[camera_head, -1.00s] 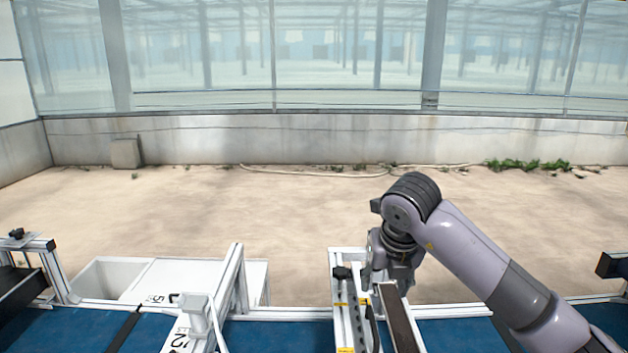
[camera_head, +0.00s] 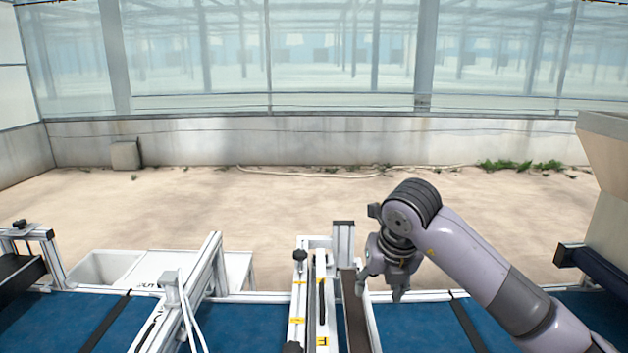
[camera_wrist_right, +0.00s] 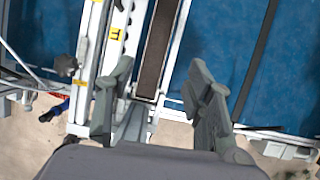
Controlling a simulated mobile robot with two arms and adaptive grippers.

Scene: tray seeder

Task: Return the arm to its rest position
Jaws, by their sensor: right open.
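My right arm (camera_head: 470,255) comes in from the lower right in the head view and bends down at the wrist. My right gripper (camera_head: 380,291) hangs above the far edge of the seeder, by the dark narrow strip (camera_head: 355,315). In the right wrist view the right gripper (camera_wrist_right: 165,100) has its two fingers wide apart with nothing between them. The dark strip (camera_wrist_right: 157,50) and the blue belt (camera_wrist_right: 220,60) lie below and beyond the fingers. My left gripper is not in view.
The seeder's blue belt (camera_head: 250,325) runs across the front, with white frame posts (camera_head: 208,265) and a white rail unit (camera_head: 315,300) on it. A white bin (camera_head: 105,267) stands behind at left. A beige hopper (camera_head: 610,180) stands at right.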

